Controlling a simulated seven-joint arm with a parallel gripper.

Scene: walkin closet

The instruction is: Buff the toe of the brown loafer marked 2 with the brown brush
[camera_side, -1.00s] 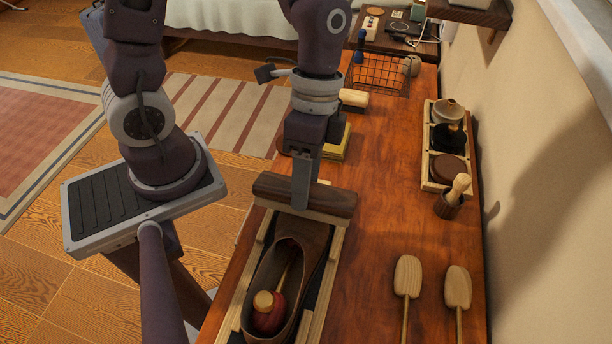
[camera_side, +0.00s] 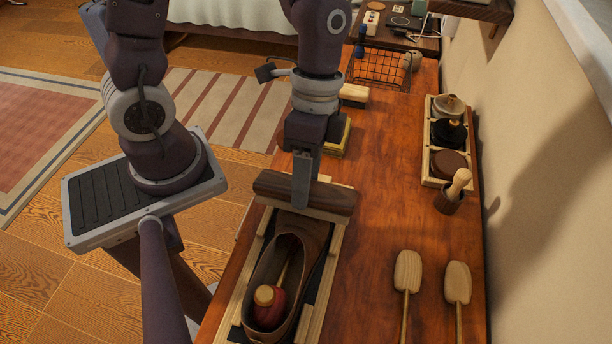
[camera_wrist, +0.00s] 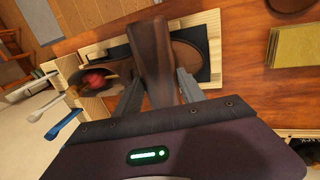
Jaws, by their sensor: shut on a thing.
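My gripper (camera_side: 302,180) is shut on the dark brown wooden brush (camera_side: 335,198), which lies crosswise over the toe end of a brown loafer (camera_side: 312,240). The loafer sits in a pale wooden frame (camera_side: 318,304) on the bench. A shoe tree with a red part and pale knob (camera_side: 266,302) sits inside the loafer. No number 2 is readable.
Two wooden paddle-like pieces (camera_side: 408,272) (camera_side: 457,283) lie at the right front. A wooden tray (camera_side: 433,165) with several round items stands along the wall, near a small brush in a dark cup (camera_side: 453,192). A wire basket (camera_side: 378,70) and yellow block (camera_side: 341,138) are farther back. The middle bench top is clear.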

